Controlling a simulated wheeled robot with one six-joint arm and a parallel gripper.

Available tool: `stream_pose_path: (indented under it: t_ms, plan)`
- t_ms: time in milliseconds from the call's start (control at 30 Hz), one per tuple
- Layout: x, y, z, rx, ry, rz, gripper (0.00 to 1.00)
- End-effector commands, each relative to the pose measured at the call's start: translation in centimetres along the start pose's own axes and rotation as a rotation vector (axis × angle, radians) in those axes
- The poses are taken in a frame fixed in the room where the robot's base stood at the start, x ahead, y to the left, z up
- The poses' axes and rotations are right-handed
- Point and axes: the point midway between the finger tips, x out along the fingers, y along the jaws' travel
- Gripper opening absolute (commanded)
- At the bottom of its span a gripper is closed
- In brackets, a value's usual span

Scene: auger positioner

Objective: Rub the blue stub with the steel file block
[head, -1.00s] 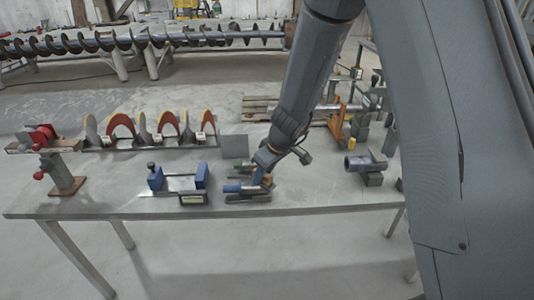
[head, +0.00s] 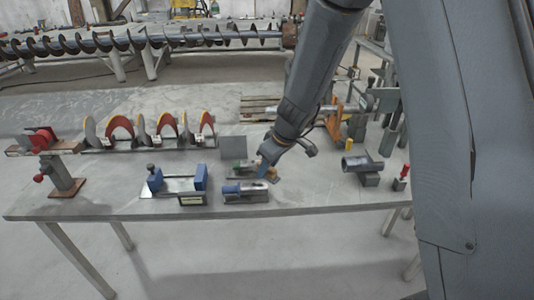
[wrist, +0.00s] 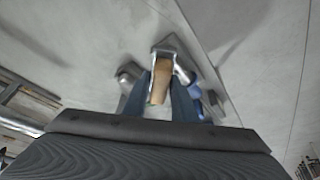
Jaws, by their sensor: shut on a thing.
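The blue stub (head: 230,189) lies sideways at the left end of a grey cylinder on a low dark stand near the table's front. It also shows in the wrist view (wrist: 194,90), just right of my fingers. My gripper (head: 266,173) is behind and right of the stub, pointing down. In the wrist view my blue fingers (wrist: 160,98) are shut on the steel file block, whose tan part (wrist: 161,78) shows between them with shiny steel around its far end. In the head view it is mostly hidden. I cannot tell whether the block touches the stub's stand.
A blue-ended fixture (head: 180,184) stands left of the stub. A grey pipe piece (head: 362,164) on a block and a red-topped post (head: 402,178) stand right. Red and yellow arched flights (head: 150,130) line the back. The table's front strip (head: 300,200) is clear.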

Motion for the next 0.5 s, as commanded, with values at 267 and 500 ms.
stream_pose_path:
  t_ms: [267, 500]
  plan:
    - [-2.5, 0.0, -0.9, 0.001, -0.001, -0.001, 0.00]
    - [-4.4, 0.0, -1.7, 0.002, -0.002, -0.001, 0.00]
